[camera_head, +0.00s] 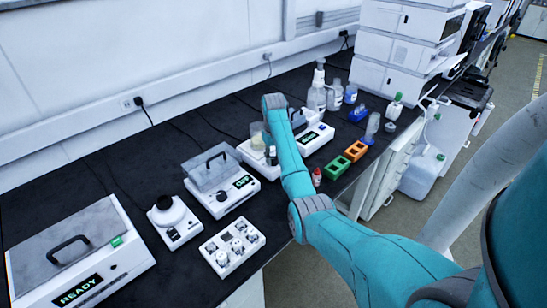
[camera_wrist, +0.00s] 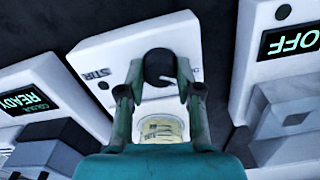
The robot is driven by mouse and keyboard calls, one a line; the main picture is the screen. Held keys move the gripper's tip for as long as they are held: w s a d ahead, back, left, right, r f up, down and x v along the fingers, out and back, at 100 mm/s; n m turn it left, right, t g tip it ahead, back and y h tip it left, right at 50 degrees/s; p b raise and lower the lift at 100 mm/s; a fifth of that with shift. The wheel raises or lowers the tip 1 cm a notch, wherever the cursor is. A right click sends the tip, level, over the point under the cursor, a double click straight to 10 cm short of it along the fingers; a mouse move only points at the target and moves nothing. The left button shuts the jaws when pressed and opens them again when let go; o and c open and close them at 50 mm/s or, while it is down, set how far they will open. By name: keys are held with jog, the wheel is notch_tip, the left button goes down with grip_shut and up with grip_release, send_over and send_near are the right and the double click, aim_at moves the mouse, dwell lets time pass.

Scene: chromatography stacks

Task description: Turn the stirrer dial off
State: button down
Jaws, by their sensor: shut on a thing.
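In the wrist view the stirrer (camera_wrist: 105,50) is a white box with the label "STIR", seen upside down. Its round black dial (camera_wrist: 158,64) sits on the face, with a light mark at its lower right. My gripper (camera_wrist: 160,72) has one finger on each side of the dial and is shut on it. A clear beaker with yellowish contents (camera_wrist: 160,130) shows between the fingers, nearer the wrist. In the head view the stirrer (camera_head: 249,157) and beaker (camera_head: 257,136) stand left of my teal arm, which hides part of them.
A lidded device reading "OFF" (camera_head: 220,180) stands left of the stirrer, and a device reading "READY" (camera_head: 313,139) stands right. Bottles (camera_head: 317,95) stand behind. A small red-labelled vial (camera_head: 316,177) and orange (camera_head: 355,151) and green (camera_head: 336,167) racks stand near the bench's front edge.

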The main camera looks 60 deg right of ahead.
dwell(0.3)
jog(key=c, duration=0.8)
grip_release()
jog(key=shift+o, duration=0.2)
